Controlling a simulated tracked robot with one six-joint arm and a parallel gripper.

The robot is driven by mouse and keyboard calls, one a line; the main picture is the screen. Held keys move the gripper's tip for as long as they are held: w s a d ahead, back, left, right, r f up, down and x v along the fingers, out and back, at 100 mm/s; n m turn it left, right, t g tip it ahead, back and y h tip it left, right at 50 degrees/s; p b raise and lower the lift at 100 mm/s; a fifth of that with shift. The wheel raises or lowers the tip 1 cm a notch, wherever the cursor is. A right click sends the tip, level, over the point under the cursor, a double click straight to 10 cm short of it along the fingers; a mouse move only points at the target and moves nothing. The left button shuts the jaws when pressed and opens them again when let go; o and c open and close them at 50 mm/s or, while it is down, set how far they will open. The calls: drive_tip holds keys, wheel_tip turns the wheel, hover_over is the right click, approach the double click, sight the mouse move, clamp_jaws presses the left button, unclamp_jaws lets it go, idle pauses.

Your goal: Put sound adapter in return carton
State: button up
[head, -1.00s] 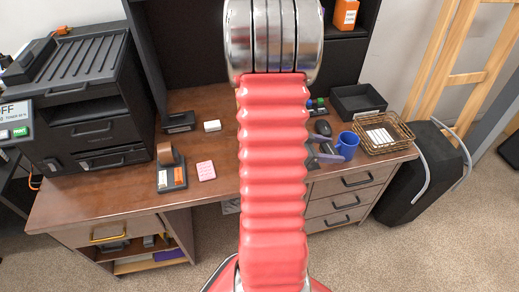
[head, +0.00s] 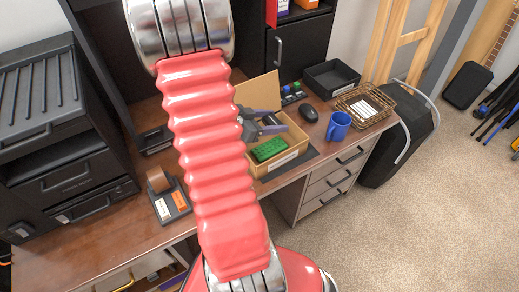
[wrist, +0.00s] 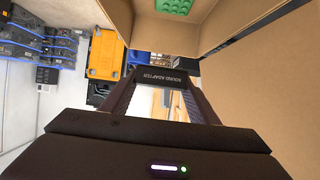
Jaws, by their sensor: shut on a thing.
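The return carton (head: 283,161) is an open cardboard box with a raised flap (head: 258,91) on the desk, right of my arm in the head view. A green board lies inside it (head: 269,149). My gripper (head: 264,124) is above or just at the carton's opening. In the wrist view my gripper (wrist: 163,86) is shut on the black sound adapter (wrist: 172,77), whose printed label faces the camera. Cardboard walls (wrist: 270,75) show at the right and top there, with the green board (wrist: 173,7) at the top edge. My arm hides the carton's left part.
A blue mug (head: 338,126), a black mouse (head: 308,112), a wire basket (head: 369,102) and a black tray (head: 331,77) stand right of the carton. A tape dispenser (head: 170,197) and a black printer-like machine (head: 60,150) are at the left.

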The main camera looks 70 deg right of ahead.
drive_tip(key=shift+w, duration=0.2)
drive_tip(key=shift+f, duration=0.15)
hover_over(270, 148)
drive_tip(key=shift+d+f, duration=0.1)
drive_tip(key=shift+f, duration=2.65)
drive_tip(key=shift+f, duration=2.1)
drive_tip(key=shift+f, duration=0.75)
drive_tip(key=o, duration=1.1)
drive_tip(key=shift+s, duration=0.1)
drive_tip(key=shift+c, duration=0.2)
